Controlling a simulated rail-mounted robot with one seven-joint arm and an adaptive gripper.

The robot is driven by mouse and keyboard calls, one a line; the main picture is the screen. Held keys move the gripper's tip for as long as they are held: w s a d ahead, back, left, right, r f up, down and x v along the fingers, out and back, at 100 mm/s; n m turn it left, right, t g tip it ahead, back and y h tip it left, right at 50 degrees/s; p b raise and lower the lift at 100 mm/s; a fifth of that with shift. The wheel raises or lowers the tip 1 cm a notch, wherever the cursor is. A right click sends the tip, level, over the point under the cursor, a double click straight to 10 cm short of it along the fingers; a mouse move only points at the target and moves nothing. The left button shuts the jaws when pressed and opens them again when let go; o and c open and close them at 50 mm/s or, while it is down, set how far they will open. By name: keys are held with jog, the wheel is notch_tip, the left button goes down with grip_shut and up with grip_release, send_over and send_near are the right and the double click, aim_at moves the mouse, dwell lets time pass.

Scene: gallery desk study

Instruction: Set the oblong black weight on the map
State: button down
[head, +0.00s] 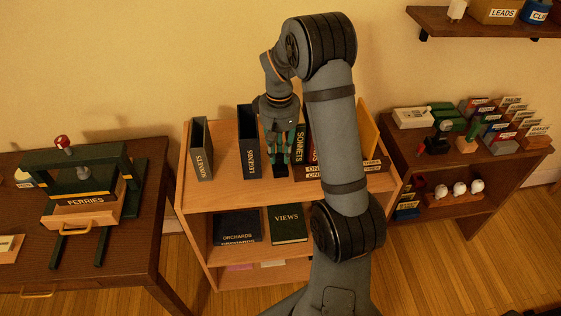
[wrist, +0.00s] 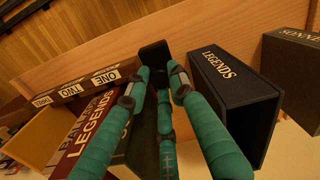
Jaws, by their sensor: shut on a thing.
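My gripper (head: 279,158) points down over the top of the light wooden bookcase, between the LEGENDS box and the SONNETS book. Its teal fingers (wrist: 158,82) are shut on a black blocky thing, which I take to be the oblong black weight (wrist: 153,54). In the head view the black weight (head: 280,171) shows below the fingertips, at or just above the bookcase top; I cannot tell if it touches. The fingers hide part of it. I cannot make out a map in either view.
The LEGENDS box (head: 248,141) stands close left of my gripper, with another upright box (head: 201,150) farther left. The SONNETS book (head: 300,143) stands close right. Lying volumes (wrist: 88,86) are near the front edge. A desk (head: 25,205) with a FERRIES press (head: 85,200) is left.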

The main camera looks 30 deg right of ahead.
aim_at(280, 165)
jog(key=shift+f, duration=2.6)
jog(key=shift+f, duration=0.15)
jog(key=c, duration=1.6)
grip_release()
jog(key=shift+o, duration=0.6)
notch_tip(280, 165, up, 11)
jog(key=shift+r+p, duration=0.1)
jog(key=shift+p, duration=0.25)
jog(key=shift+r, duration=0.55)
jog(key=shift+c, duration=1.3)
